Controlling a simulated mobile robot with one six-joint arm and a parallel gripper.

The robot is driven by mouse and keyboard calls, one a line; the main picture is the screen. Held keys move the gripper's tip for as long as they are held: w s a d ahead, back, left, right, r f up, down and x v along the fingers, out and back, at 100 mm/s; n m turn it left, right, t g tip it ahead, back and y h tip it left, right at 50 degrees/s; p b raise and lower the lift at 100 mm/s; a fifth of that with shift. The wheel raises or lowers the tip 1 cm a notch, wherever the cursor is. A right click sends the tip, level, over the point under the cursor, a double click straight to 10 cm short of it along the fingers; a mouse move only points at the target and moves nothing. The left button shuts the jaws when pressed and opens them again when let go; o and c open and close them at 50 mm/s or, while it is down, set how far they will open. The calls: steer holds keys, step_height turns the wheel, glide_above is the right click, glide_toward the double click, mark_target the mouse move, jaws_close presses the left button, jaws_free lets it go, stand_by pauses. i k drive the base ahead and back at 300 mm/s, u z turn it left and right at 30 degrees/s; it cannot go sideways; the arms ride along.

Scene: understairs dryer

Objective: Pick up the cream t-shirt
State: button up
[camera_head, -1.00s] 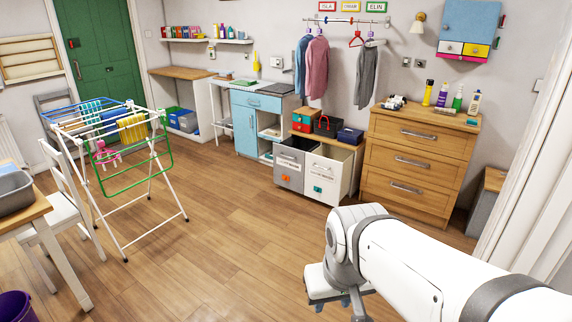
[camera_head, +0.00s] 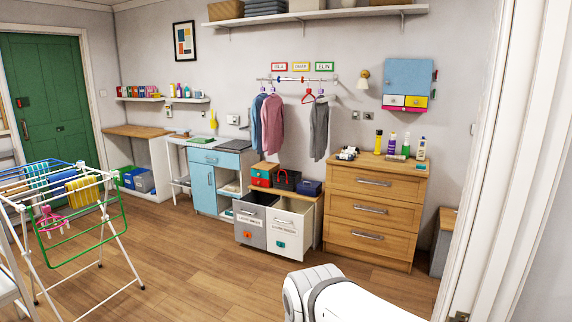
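I cannot make out a cream t-shirt in this view. Blue-grey and pink garments (camera_head: 272,124) and a dark grey garment (camera_head: 319,131) hang on the wall rail (camera_head: 298,79). Blue and yellow cloths (camera_head: 80,189) lie over the drying rack (camera_head: 97,249) at the left. Two pull-out bins stand below the rail, a grey one (camera_head: 250,231) and a white one (camera_head: 284,243). What lies inside them is hidden from here. My white arm shows at the bottom, right of centre. My gripper is outside the frame.
A wooden chest of drawers (camera_head: 371,210) stands right of the bins, with bottles on top. A blue cabinet (camera_head: 206,187) stands left of them. A white door frame (camera_head: 478,160) bounds the right side. The wooden floor (camera_head: 195,275) is clear between the rack and the bins.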

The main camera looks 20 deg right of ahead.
mark_target(355, 154)
steer(key=z, duration=0.5)
steer(key=i, duration=2.2)
steer(key=z, duration=0.7)
steer(key=i, duration=3.35)
steer(key=u, duration=0.1)
